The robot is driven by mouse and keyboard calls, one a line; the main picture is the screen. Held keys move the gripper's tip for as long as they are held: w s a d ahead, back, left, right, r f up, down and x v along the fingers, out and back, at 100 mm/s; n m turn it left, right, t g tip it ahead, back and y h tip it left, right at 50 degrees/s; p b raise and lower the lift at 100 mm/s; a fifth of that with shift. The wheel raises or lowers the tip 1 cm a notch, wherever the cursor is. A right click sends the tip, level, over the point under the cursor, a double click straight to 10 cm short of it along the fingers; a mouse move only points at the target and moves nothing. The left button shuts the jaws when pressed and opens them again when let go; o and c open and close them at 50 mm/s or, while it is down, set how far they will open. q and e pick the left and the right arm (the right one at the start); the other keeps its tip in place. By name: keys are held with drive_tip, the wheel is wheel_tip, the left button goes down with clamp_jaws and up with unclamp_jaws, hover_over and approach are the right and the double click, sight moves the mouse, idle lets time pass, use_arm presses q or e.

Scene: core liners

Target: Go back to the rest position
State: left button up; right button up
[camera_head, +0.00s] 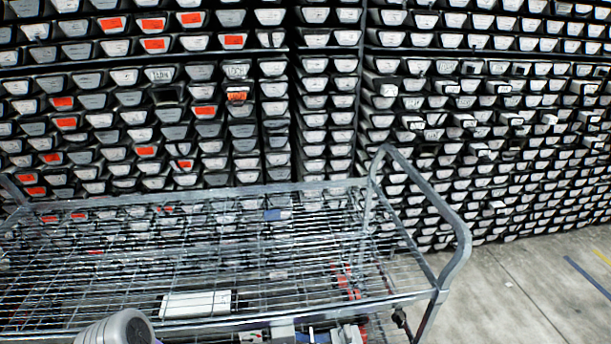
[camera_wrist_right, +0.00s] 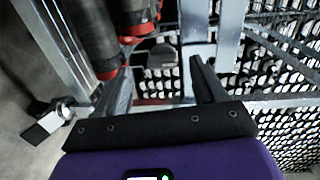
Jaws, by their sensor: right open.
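My right gripper (camera_wrist_right: 160,70) shows in the right wrist view with its two dark fingers spread apart. Nothing is clasped between them. Behind the fingers are grey metal bars and dark cylinders with red ends (camera_wrist_right: 105,65); the cylinders lie close beyond the left finger. The right gripper does not show in the head view. A rounded grey part of my own arm (camera_head: 115,328) shows at the bottom left of the head view. My left gripper is not in view.
A wire-mesh trolley (camera_head: 120,250) with a curved handle (camera_head: 455,215) stands in front. A white box (camera_head: 195,304) lies on its top shelf, near the front edge. A tall rack of labelled core liners (camera_head: 330,90) fills the back. Concrete floor (camera_head: 530,290) is clear at right.

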drive_tip(key=a+r+n+g+y+p, duration=0.35)
drive_tip(key=a+r+n+g, duration=0.5)
drive_tip(key=a, duration=0.45)
drive_tip(key=s+a+r+n+g+p, duration=0.1)
drive_tip(key=s+a+r+n+g, duration=0.1)
drive_tip(key=s, duration=0.6)
drive_tip(key=s+a+r+n+g+h+p, duration=0.1)
drive_tip(key=s+a+r+n+g+p, duration=0.1)
drive_tip(key=s+r+g, duration=0.4)
wheel_tip(320, 180, up, 2)
drive_tip(key=s+a+n, duration=0.1)
drive_tip(key=s+a, duration=0.1)
drive_tip(key=shift+a+r, duration=0.25)
drive_tip(key=shift+a, duration=0.15)
